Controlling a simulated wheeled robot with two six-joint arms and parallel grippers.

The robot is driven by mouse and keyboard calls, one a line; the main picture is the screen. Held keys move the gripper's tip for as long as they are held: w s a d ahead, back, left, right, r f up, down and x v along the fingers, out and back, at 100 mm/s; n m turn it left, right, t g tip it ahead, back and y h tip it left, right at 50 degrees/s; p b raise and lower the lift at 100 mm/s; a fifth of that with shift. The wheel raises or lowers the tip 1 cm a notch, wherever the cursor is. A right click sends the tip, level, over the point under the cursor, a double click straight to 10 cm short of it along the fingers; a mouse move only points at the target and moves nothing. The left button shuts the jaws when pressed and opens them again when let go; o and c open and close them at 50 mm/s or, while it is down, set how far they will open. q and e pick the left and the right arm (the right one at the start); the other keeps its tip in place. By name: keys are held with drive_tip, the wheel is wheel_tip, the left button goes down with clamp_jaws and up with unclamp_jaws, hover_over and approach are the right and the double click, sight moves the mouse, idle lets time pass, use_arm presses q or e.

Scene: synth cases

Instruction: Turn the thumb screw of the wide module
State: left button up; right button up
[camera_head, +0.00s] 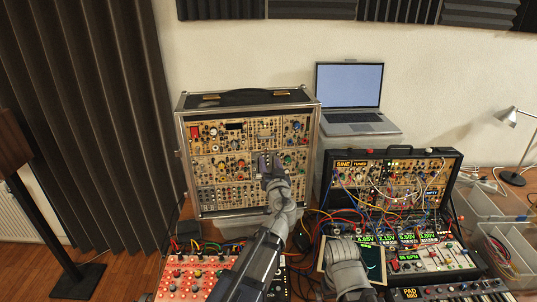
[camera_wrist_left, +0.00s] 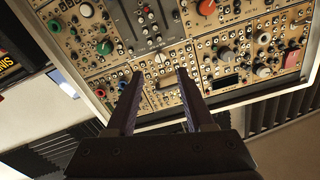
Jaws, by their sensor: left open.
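The upright silver-edged rack case (camera_head: 312,190) holds rows of tan modules with knobs and jacks. My left gripper (camera_head: 268,160) is in front of the middle of its panel. In the left wrist view the gripper (camera_wrist_left: 160,76) is open and empty, its two dark fingers pointing at the modules. A small pale round part (camera_wrist_left: 160,58) shows on the panel just beyond and between the fingertips; I cannot tell if it is the thumb screw. Which module is the wide one is not clear. The gripper hides part of the panel. My right gripper does not show.
A laptop (camera_head: 348,88) stands behind right of the case. An open synth suitcase (camera_head: 455,172) with many patch cables is at right. A red mixer (camera_head: 180,280) lies front left. Clear bins (camera_head: 510,250) and a lamp (camera_head: 514,178) are far right.

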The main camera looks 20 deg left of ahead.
sight(266, 151)
use_arm(q)
drive_tip(key=x, duration=0.6)
drive_tip(key=shift+w+a, duration=0.2)
drive_tip(key=shift+w, duration=0.1)
clamp_jaws()
